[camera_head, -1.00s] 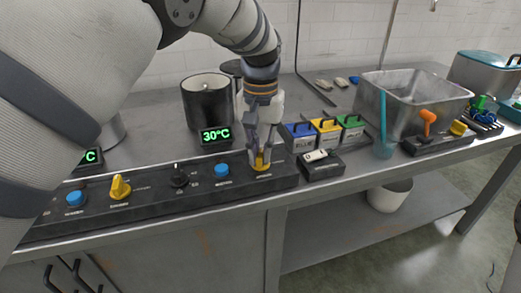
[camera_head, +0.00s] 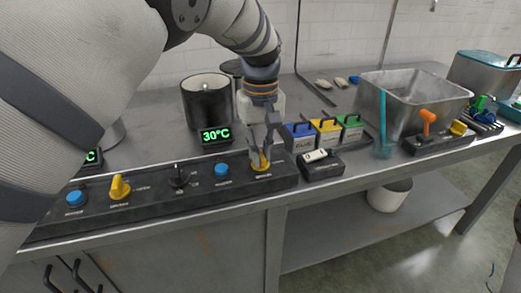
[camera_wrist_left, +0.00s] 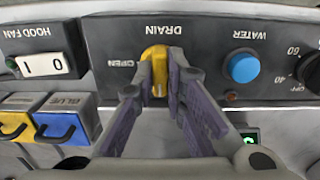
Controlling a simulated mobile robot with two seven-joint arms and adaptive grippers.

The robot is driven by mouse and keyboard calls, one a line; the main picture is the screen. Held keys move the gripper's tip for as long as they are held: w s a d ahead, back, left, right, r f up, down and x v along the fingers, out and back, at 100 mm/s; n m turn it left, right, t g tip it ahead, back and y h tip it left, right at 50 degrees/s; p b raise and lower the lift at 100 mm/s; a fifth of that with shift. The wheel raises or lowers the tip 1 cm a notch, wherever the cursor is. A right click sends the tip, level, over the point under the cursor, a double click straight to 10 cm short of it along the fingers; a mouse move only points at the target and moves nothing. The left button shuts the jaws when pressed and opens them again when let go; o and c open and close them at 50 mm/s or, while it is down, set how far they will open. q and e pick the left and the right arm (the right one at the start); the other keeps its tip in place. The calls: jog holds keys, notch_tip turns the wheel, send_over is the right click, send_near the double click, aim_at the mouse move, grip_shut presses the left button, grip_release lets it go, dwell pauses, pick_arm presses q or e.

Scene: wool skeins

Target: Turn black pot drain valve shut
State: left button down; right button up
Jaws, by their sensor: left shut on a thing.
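The drain valve is a yellow knob (camera_head: 261,164) near the right end of the black control panel, below the black pot (camera_head: 207,104). My left gripper (camera_head: 259,155) is shut on this knob from above. In the left wrist view the yellow knob (camera_wrist_left: 157,68) stands between the fingertips (camera_wrist_left: 159,82), its long side running roughly up and down the picture. The label DRAIN shows upside down beyond it, with OPEN to its left. The fingers hide parts of the knob's sides.
A blue water button (camera_head: 222,170) sits beside the knob, with a black dial (camera_head: 180,177) and another yellow knob (camera_head: 120,187) farther left. The hood fan switch box (camera_head: 320,166) and coloured bins (camera_head: 326,130) stand close on the right. A 30°C display (camera_head: 216,135) is behind.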

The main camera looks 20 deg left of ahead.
dwell(0.3)
pick_arm(q)
jog(key=c, duration=1.6)
grip_release()
jog(key=shift+c, duration=0.2)
notch_tip(320, 180, up, 12)
